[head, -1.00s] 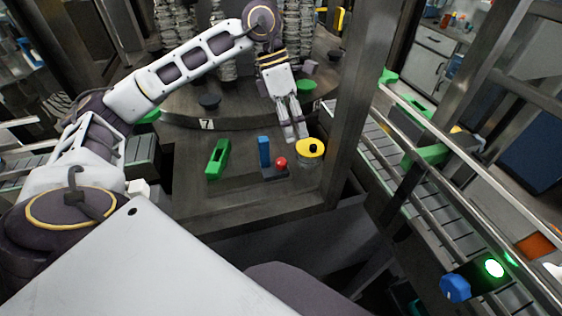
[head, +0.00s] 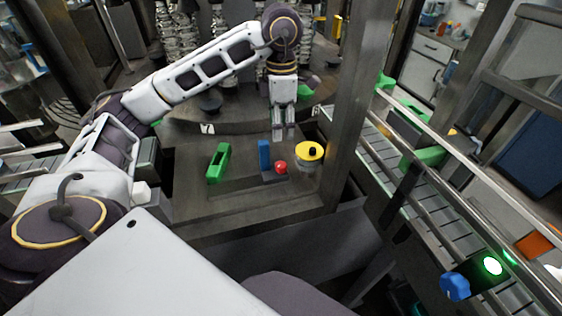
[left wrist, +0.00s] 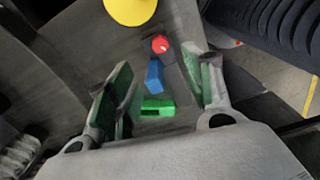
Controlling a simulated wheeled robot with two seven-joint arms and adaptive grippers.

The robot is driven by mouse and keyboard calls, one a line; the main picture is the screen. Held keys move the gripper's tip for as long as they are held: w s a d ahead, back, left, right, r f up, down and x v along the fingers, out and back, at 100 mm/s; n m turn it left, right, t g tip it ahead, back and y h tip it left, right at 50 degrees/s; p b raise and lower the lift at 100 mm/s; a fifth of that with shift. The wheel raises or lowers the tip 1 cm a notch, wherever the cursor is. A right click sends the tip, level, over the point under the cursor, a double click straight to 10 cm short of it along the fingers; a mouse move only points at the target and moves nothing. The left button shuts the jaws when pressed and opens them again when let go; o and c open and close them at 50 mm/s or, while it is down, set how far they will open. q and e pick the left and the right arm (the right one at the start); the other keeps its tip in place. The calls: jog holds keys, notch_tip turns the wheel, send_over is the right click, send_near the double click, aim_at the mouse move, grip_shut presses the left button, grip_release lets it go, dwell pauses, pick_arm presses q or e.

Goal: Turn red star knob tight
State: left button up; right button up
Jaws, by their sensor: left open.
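The red knob (head: 281,167) sits on a small dark base on the grey machine deck; its star shape is too small to make out. It also shows in the left wrist view (left wrist: 160,44), beyond the fingertips. A blue upright block (head: 264,154) stands just left of it, and in the left wrist view the blue block (left wrist: 155,76) lies between the knob and my fingers. My left gripper (head: 284,136) is open and empty, pointing down above and behind the knob, apart from it. In the left wrist view its green-padded fingers (left wrist: 160,98) are spread. My right gripper is not in view.
A yellow round part with a black top (head: 309,153) stands close right of the knob. A green bracket (head: 217,163) lies to the left. A steel post (head: 352,100) rises on the right, before a roller conveyor (head: 440,200). The front deck is clear.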

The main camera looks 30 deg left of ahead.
aim_at(281, 164)
pick_arm(q)
jog(key=shift+f+p, duration=1)
jog(key=shift+f, duration=5.8)
jog(key=c, duration=1)
